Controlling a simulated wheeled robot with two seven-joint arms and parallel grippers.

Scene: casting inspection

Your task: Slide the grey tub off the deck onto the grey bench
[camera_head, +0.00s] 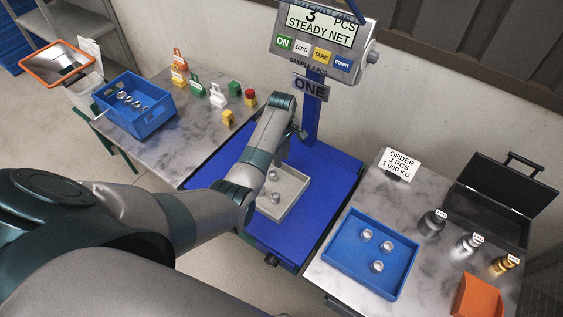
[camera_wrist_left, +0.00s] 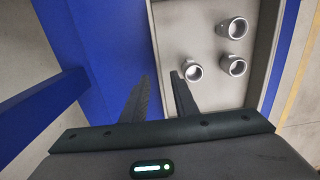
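The grey tub (camera_head: 291,191) sits on the blue scale deck (camera_head: 263,229). It holds silvery ring-like castings; three show in the left wrist view (camera_wrist_left: 232,67), and my arm covers part of the tub in the head view. My left arm reaches over the tub, and its fingertips are hidden in the head view. Grey-topped benches stand left (camera_head: 185,150) and right (camera_head: 345,280) of the deck. My right gripper is not in view.
The right bench bears a blue tray (camera_head: 343,262) with three castings, small weights, an orange block (camera_head: 477,297) and an open black case (camera_head: 497,214). The left bench bears a blue crate (camera_head: 152,122) and coloured blocks. The scale post (camera_head: 312,118) rises behind the deck.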

